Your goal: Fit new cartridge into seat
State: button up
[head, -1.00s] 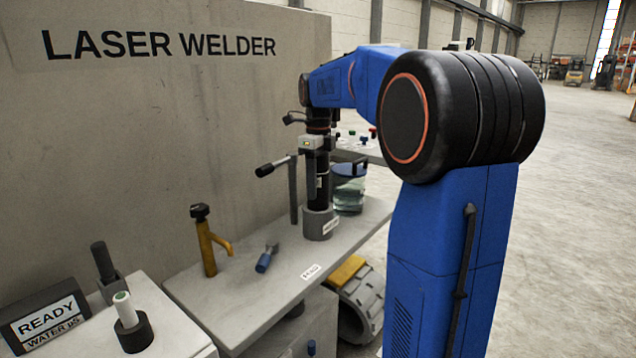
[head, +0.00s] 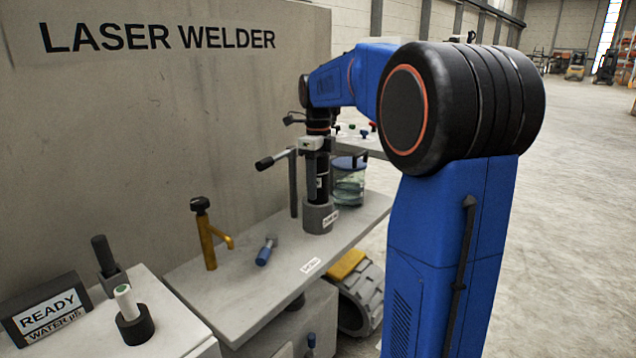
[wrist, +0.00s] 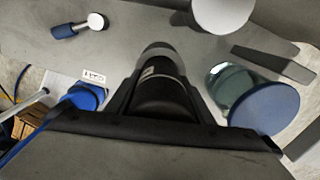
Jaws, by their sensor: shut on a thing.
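My gripper (head: 315,145) is shut on a black cylindrical cartridge (head: 318,187) with a small pale label, held upright. In the wrist view the cartridge (wrist: 162,98) is between the two dark fingers. The round grey seat (head: 320,219) stands on the bench directly below. The cartridge's lower end meets or enters the seat's top; the exact depth cannot be told. The seat's grey rim (wrist: 158,49) shows beyond the cartridge in the wrist view.
A post with a black-handled lever (head: 272,161) stands just left of the cartridge. A blue-lidded glass jar (head: 350,185) is close on the right. A yellow tap (head: 207,245) and a blue-handled tool (head: 265,251) are on the bench's left part.

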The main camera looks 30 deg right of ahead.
jog(key=shift+f, duration=0.9)
jog(key=o, duration=1.4)
notch_tip(320, 180, up, 17)
jog(key=shift+r, duration=0.2)
jog(key=s+a+f+n+t, duration=0.1)
jog(key=s+a+f+n, duration=0.4)
jog(key=s+n, duration=0.2)
jog(key=s+a+f+n+t, duration=0.1)
jog(key=s+a+f+n, duration=0.35)
jog(key=s+n, duration=0.25)
jog(key=s+a+f+n+t, duration=0.1)
jog(key=s+a+f+n, duration=0.1)
jog(key=s+f+n, duration=0.3)
jog(key=s+a+f+n+t, duration=0.1)
jog(key=s+a+f+n, duration=0.1)
jog(key=s+f+n, duration=0.3)
jog(key=s+a+f+n, duration=0.2)
jog(key=s+f+n, duration=0.3)
jog(key=f, duration=0.3)
jog(key=shift+s+a+f+n+t, duration=0.15)
jog(key=shift+s+n+t, duration=0.25)
jog(key=shift+s, duration=0.2)
